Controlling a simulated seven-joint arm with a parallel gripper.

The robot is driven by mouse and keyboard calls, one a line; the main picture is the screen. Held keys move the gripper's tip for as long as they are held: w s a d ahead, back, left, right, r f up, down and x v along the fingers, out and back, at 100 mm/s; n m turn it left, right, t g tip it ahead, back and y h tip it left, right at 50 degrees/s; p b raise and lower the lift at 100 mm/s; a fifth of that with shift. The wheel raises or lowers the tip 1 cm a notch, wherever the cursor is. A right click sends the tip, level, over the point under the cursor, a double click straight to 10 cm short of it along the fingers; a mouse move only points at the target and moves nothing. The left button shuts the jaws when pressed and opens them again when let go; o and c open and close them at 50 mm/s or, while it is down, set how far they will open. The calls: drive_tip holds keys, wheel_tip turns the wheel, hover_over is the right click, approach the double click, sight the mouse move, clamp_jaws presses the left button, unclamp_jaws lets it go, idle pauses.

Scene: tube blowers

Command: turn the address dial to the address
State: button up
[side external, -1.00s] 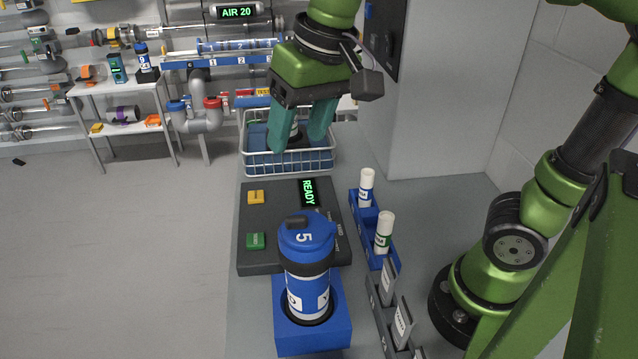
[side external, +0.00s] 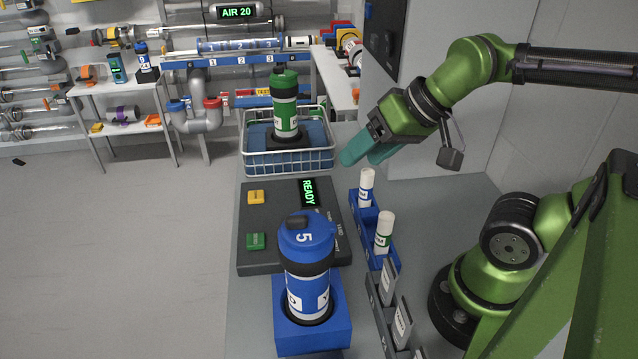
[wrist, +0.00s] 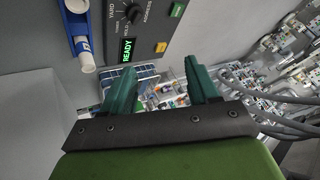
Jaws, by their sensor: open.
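The address dial (wrist: 133,13) is a black knob on the dark control panel (wrist: 95,30), at the top of the wrist view, by the printed words YARD and ADDRESS. In the side view the panel (side external: 262,219) lies on the bench; the dial is hard to make out there, behind the blue carrier. The panel's display (side external: 308,192) reads READY in green; it also shows in the wrist view (wrist: 127,50). My gripper (side external: 363,158) is open and empty, right of the wire basket and above the panel's far right. Its two teal fingers (wrist: 160,66) stand apart in the wrist view.
A blue carrier (side external: 307,255) marked 5 stands upright in a blue holder (side external: 313,338) in front of the panel. A green carrier (side external: 285,112) stands in the wire basket (side external: 252,160) behind it. A blue rack (side external: 377,262) with white-capped tubes lies to the panel's right.

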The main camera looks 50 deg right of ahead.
drive_tip(key=w+f+n+g+h, duration=0.2)
drive_tip(key=w+f+n+g, duration=0.2)
drive_tip(key=w+n+g, duration=0.45)
drive_tip(key=shift+n+t, duration=0.25)
drive_tip(key=shift+t, duration=0.4)
drive_tip(key=w+f, duration=0.1)
drive_tip(key=f, duration=0.9)
drive_tip(key=w+f, duration=0.1)
drive_tip(key=f, duration=0.4)
drive_tip(key=shift+w+a+f, duration=0.15)
drive_tip(key=shift+w+f, duration=0.15)
drive_tip(key=shift+f, duration=0.05)
drive_tip(key=c, duration=1)
drive_tip(key=shift+c, duration=0.2)
